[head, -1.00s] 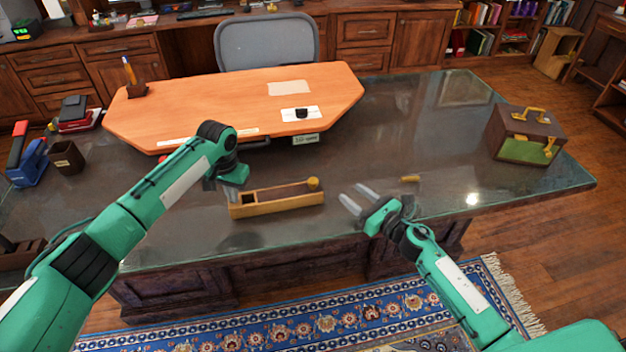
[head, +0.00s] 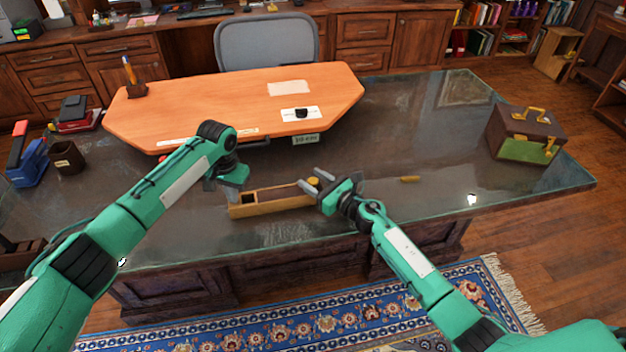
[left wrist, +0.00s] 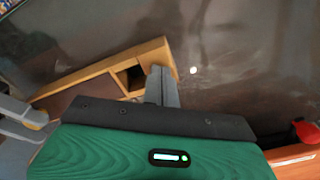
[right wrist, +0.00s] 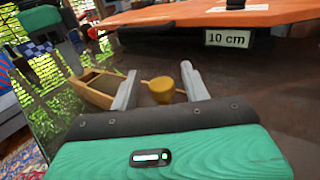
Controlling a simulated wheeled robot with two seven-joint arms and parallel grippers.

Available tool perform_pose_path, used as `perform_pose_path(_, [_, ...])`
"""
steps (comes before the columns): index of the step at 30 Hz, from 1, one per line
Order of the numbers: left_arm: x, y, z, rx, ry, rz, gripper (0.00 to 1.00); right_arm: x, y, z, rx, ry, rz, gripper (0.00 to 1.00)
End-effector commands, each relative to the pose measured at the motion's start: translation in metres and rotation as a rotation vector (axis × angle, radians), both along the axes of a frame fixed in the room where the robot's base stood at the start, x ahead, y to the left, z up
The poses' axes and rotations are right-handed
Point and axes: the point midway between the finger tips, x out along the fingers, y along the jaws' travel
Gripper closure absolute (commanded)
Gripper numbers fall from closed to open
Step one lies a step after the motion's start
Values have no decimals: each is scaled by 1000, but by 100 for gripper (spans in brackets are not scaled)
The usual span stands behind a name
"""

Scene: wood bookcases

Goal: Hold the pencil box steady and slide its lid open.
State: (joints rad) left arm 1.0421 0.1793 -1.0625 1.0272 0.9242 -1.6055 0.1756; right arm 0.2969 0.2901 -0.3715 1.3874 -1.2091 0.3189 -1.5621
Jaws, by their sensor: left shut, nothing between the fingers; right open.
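The pencil box (head: 268,206), a long wooden box, lies on the dark desk. Its brown lid (head: 278,194) leaves a dark opening at the left end. A yellow knob (head: 314,181) is at the right end. My left gripper (head: 230,194) is shut and empty at the box's left end; its fingers (left wrist: 162,84) show against the end wall (left wrist: 166,55) in the left wrist view. Whether they press on it I cannot tell. My right gripper (head: 312,181) is open, its fingers on either side of the knob (right wrist: 162,91), with gaps visible in the right wrist view.
An orange board (head: 230,100) lies behind the box, with a "10 cm" label (head: 306,139) at its front edge. A brown and green case (head: 526,134) stands far right. The desk between is clear.

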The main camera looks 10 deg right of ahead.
Motion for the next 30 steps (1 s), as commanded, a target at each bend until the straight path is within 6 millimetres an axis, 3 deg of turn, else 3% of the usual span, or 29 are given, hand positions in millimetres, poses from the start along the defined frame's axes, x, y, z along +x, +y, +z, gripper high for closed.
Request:
perform_pose_path(1, [-3, 1, -7, 4, 9, 0, 100, 2, 1, -1, -1, 1, 0, 53])
perform_pose_path(11, [-3, 1, -7, 4, 9, 0, 100, 4, 3, -1, -1, 0, 0, 53])
perform_pose_path(18, [-3, 1, -7, 4, 9, 1, 100, 4, 3, -1, -1, 0, 0, 100])
perform_pose_path(23, [-3, 1, -7, 4, 9, 1, 100, 4, 1, -1, -1, 0, 0, 100])
perform_pose_path(26, [-3, 1, -7, 4, 9, 1, 100, 5, -11, -2, -3, 1, -2, 100])
perform_pose_path(30, [-3, 2, -7, 5, 10, 1, 100, 6, -49, -3, -5, 2, -5, 100])
